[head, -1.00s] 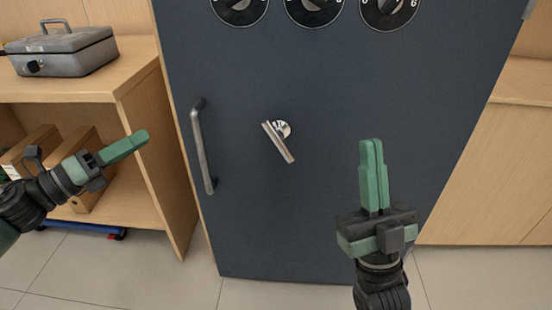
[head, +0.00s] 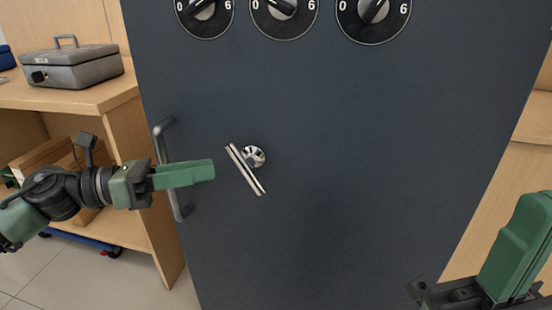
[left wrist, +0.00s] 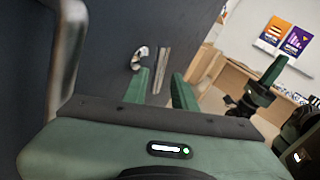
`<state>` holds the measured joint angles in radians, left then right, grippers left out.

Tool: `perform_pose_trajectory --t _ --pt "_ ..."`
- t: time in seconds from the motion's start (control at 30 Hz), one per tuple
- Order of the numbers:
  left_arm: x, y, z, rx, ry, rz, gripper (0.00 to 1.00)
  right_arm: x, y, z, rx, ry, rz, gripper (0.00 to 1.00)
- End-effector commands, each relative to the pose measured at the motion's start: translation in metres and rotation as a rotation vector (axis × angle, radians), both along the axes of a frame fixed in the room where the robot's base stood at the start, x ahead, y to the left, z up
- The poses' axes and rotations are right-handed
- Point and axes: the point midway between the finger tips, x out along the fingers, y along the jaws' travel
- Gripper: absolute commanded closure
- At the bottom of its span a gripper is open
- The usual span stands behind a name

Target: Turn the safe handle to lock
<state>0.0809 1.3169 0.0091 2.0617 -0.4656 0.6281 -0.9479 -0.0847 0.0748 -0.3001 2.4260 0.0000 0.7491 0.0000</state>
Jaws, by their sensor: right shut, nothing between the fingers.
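The safe handle is a slim silver bar (head: 246,170) on a round chrome hub (head: 254,157), on the dark safe door (head: 340,190). The bar slants from upper left to lower right. It also shows in the left wrist view (left wrist: 162,68), just beyond the fingers. My left gripper (head: 212,170) is to the left of the bar, with a small gap in the head view; its two green fingers (left wrist: 158,90) are apart and empty. My right gripper (head: 540,205) is shut and empty at the lower right, and is also in the left wrist view (left wrist: 275,66).
A vertical grey pull handle (head: 162,150) stands out from the door's left side, behind my left gripper. Several black dials (head: 284,12) are above. A grey cash box (head: 72,66) sits on a wooden shelf (head: 80,98) at left.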

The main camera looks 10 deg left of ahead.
Motion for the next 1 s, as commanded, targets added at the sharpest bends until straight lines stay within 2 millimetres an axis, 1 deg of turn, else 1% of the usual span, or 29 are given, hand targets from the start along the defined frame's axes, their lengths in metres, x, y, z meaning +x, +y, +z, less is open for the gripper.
perform_pose_trajectory --t 0.13,0.27,0.47,0.8,1.0 --pt "0.002 -0.002 0.001 -0.003 0.000 0.002 0.73 0.000 0.000 0.000 0.000 0.003 0.000 1.00" --pt "0.005 -0.007 0.002 -0.004 -0.001 0.001 0.73 0.001 0.000 -0.001 0.000 0.010 0.000 1.00" --pt "0.013 -0.024 0.003 -0.003 -0.005 -0.002 0.73 0.001 0.000 -0.002 0.002 0.022 0.002 1.00" --pt "0.031 -0.057 0.002 -0.004 -0.001 0.000 0.73 0.000 -0.001 -0.005 0.005 0.042 0.002 1.00" --pt "0.037 -0.067 0.000 -0.003 0.001 0.001 0.73 0.000 -0.002 -0.007 0.007 0.049 0.003 1.00"
